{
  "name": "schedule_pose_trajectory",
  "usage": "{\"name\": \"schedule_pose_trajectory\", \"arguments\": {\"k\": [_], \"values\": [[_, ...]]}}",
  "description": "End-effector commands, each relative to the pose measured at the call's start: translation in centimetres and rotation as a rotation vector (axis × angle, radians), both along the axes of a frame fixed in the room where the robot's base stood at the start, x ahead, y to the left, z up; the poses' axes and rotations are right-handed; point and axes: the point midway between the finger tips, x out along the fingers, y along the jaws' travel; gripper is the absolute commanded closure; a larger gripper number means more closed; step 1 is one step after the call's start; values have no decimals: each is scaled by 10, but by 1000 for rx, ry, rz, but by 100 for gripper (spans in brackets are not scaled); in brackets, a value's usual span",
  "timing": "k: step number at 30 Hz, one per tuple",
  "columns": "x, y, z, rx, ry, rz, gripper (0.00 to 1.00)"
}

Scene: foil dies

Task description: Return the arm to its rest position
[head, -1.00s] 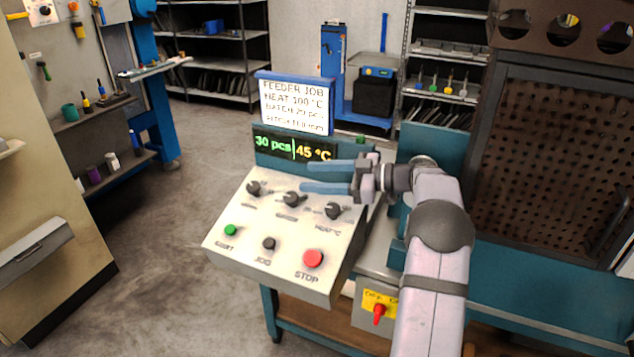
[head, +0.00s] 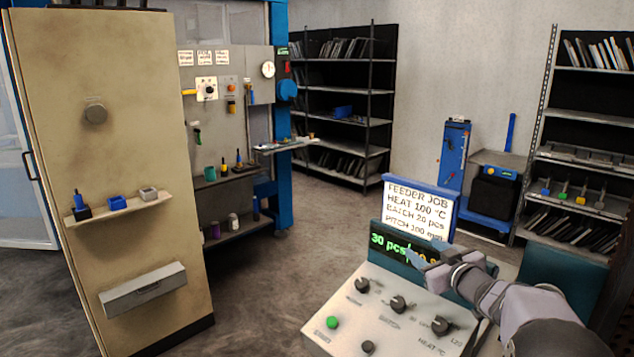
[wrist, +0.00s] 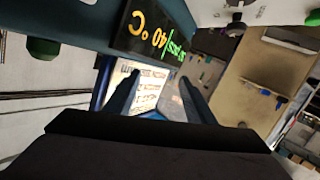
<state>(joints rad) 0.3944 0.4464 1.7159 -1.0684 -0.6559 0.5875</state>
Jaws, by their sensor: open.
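My gripper (head: 432,257) is open and empty, in front of the display (head: 388,241) on the feeder console. Its two fingers (wrist: 160,95) show in the wrist view with the white job card (wrist: 148,88) beyond them. The sloped control panel (head: 345,318) with dark knobs and a green button (head: 332,322) lies below my gripper. The display shows "30 pcs" in green; my gripper hides most of its yellow value in the head view. In the wrist view the display (wrist: 150,35) is turned over and its yellow value looks like 40 °C.
A tall beige cabinet (head: 120,230) with a small shelf stands at the left. A tool board (head: 225,110) and dark shelves (head: 345,100) are behind it. A blue trolley (head: 453,155) and another rack (head: 585,130) stand at the back right. The floor (head: 270,290) between is clear.

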Motion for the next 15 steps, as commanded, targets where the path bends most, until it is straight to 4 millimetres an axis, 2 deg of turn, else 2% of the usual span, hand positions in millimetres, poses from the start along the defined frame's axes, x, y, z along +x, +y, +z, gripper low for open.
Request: {"name": "schedule_pose_trajectory", "arguments": {"k": [1,5,8,12,14,15], "values": [[-8,2,1,-1,43,-59,50],[-40,1,-22,-4,195,-211,50],[-84,7,-50,-2,362,-313,50],[-165,28,-94,-1,638,-401,50],[-202,39,-110,4,751,-419,50],[-226,47,-119,6,825,-425,50]]}}
